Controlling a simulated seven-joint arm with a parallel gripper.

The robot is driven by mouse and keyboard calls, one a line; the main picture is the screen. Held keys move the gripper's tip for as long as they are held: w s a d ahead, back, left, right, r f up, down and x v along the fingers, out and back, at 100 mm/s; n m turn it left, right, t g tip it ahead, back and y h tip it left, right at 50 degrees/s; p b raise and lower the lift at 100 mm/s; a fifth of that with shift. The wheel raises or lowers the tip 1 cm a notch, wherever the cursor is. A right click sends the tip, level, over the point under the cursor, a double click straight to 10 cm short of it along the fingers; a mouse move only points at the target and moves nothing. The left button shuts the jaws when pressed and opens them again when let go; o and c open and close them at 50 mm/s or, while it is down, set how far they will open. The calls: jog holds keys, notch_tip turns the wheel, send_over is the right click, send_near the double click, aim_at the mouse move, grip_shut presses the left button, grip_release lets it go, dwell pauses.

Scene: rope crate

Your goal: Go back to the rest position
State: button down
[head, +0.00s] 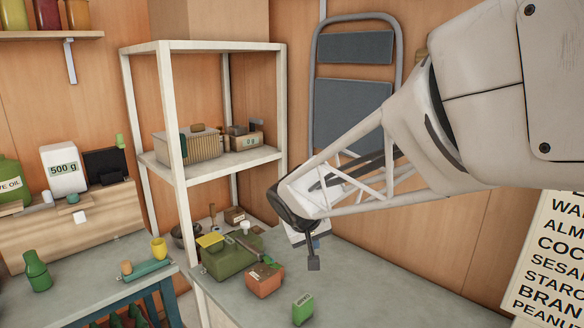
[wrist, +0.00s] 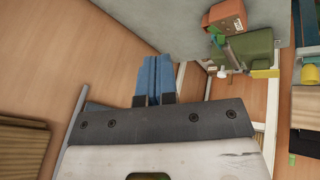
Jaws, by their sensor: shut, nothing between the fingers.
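My gripper (head: 314,263) hangs in the air over the grey worktop (head: 400,290), right of the green crate (head: 222,266). In the wrist view its blue fingers (wrist: 157,72) are pressed together with nothing between them. The green crate (wrist: 258,46) also shows at the upper right of the wrist view, apart from the fingers. An orange-red box (head: 264,282) stands in front of the crate, and a small green box (head: 302,309) sits nearer the front edge.
A white shelf unit (head: 172,120) stands behind and left of the crate. A folded step ladder (head: 352,88) leans at the wooden wall. The worktop's right part is clear.

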jog(key=s+d+m+y, duration=0.1)
jog(key=s+d, duration=0.3)
jog(key=s, duration=0.6)
jog(key=s+d+r+m+g, duration=0.1)
jog(key=s+d, duration=0.4)
jog(key=s, duration=0.4)
jog(key=s+d+m+g+y, duration=0.1)
jog(key=s+d, duration=0.3)
jog(key=s, duration=0.6)
jog(key=shift+s+d+r+y, duration=0.3)
jog(key=shift+d+r, duration=0.05)
